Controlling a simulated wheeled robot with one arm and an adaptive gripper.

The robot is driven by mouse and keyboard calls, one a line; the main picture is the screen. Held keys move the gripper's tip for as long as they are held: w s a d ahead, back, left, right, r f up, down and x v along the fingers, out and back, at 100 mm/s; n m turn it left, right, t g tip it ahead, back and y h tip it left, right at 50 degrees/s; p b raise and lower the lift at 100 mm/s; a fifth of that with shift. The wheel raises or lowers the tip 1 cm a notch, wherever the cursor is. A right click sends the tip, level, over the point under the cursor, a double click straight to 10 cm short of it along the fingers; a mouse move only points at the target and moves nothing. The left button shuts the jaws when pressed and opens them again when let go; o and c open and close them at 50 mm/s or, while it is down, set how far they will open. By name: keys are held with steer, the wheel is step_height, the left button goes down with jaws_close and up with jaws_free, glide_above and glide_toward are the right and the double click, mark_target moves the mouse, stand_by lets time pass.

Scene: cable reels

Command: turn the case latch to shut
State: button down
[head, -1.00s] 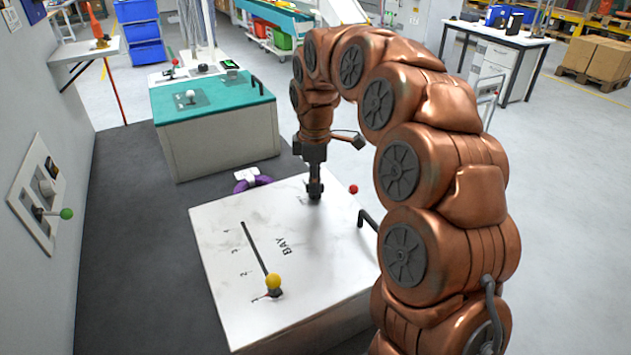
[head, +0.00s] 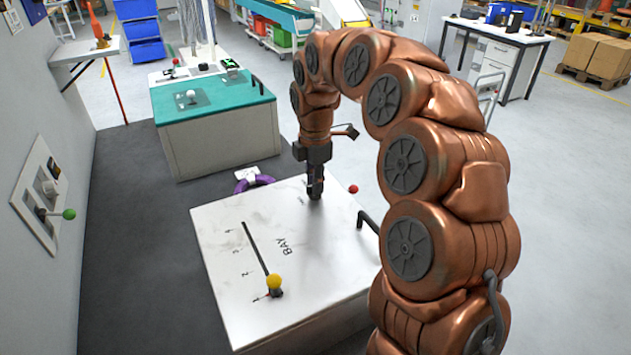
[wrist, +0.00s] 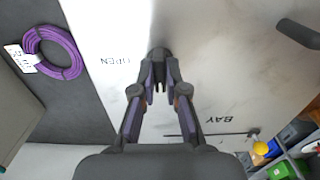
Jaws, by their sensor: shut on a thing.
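The case is a white marbled box (head: 225,225) with BAY lettered on its top. My gripper (head: 315,192) points straight down at the far edge of the case top. In the wrist view, my gripper's fingers (wrist: 160,82) are shut on the dark case latch (wrist: 159,53), whose rounded end shows just past the fingertips. The rest of the latch is hidden by the fingers.
A slot with a yellow-knobbed lever (head: 274,282) runs along the case top. A dark handle (head: 367,220) sticks out at the right side. A purple cable coil (head: 254,182) lies behind the case. A teal-topped bench (head: 225,98) stands beyond it.

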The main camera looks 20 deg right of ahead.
steer(key=c, duration=1.2)
jaws_free()
steer(key=shift+r, duration=0.15)
step_height(320, 180, up, 12)
